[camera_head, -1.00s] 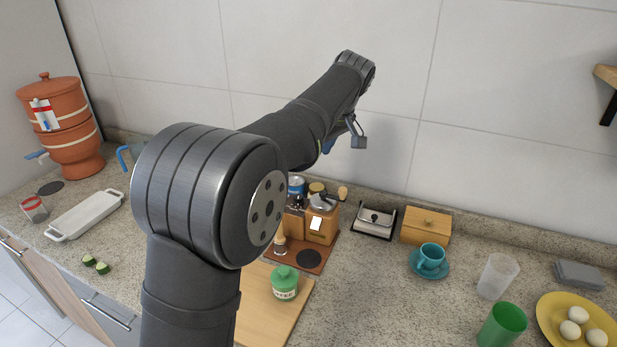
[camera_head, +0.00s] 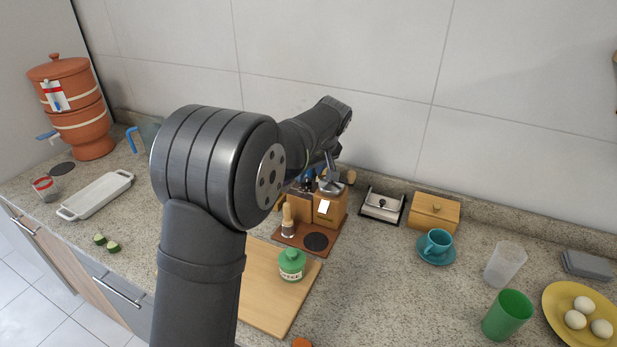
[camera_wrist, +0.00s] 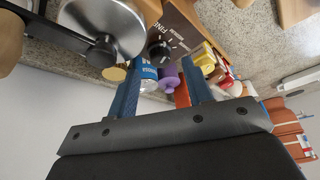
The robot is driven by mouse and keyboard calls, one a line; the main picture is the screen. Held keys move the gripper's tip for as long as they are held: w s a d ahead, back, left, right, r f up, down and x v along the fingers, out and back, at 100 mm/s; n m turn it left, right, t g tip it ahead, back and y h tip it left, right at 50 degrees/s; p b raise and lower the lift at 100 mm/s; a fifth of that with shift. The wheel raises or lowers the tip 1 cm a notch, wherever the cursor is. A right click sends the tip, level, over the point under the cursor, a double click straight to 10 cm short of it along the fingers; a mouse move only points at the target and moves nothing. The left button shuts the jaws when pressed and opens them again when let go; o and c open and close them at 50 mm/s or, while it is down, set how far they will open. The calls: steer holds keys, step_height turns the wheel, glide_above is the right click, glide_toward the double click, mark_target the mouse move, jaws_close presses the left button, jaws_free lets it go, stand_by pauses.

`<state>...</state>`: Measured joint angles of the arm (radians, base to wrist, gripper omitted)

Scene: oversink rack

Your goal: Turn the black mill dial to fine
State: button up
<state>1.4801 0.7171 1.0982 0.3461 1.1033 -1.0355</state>
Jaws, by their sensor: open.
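The black dial (camera_wrist: 158,51) shows in the wrist view on a dark brown panel (camera_wrist: 182,30) with pale tick marks and the word "FINE". My gripper (camera_wrist: 162,64) is open. Its two blue fingers stand apart below the dial in the picture, one to each side, with nothing clearly gripped. I cannot tell if they touch the dial. In the head view a wooden mill (camera_head: 329,209) with a metal dome and a white card stands by the wall. My arm covers much of the area around it, and I cannot make out the dial there.
In the wrist view a metal dome with a crank (camera_wrist: 105,28) lies close at the left. Several bottles and jars (camera_wrist: 205,60) crowd beyond the fingers. In the head view a green jar (camera_head: 292,264) stands on a wooden board, and a teal cup (camera_head: 437,242) stands right.

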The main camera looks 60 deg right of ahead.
mark_target(308, 179)
steer(key=shift+x, duration=1.55)
steer(key=shift+c, duration=0.3)
steer(key=c, duration=0.9)
steer(key=shift+d+n+t+y, duration=0.15)
steer(key=shift+n+y, duration=0.3)
steer(key=shift+n, duration=0.7)
steer(key=shift+a+n+t+y, duration=0.1)
steer(key=shift+n+t+y, duration=0.25)
steer(key=shift+n, duration=0.8)
steer(key=o, duration=1)
steer(key=shift+c, duration=0.2)
steer(key=v, duration=1.7)
steer(key=shift+d+r, duration=0.2)
steer(key=shift+r, duration=0.15)
